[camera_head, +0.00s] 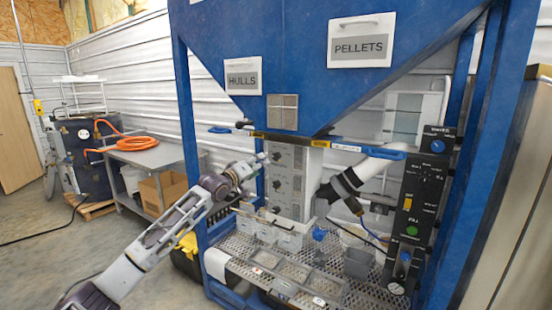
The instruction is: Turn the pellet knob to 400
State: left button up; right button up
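A grey control box (291,172) hangs under the blue hopper, in the middle of the head view. Its front carries a dark upper knob (276,156) and a dark lower knob (277,184). Their labels and scales are too small to read, so I cannot tell which is the pellet knob or its setting. My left gripper (262,157) is at the box's left edge, at about the height of the upper knob. Contact with the knob and the finger opening are too small to make out. My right gripper is not in view.
The blue hopper (290,55) bears signs HULLS (243,76) and PELLETS (361,41). Blue frame posts stand on both sides. Below are a perforated metal shelf (240,262) and small bins. A black panel (417,205) with a green button stands right. Open floor lies left.

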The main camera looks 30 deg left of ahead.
pick_arm(q)
jog(key=shift+f+n, duration=0.1)
jog(key=shift+n, duration=0.8)
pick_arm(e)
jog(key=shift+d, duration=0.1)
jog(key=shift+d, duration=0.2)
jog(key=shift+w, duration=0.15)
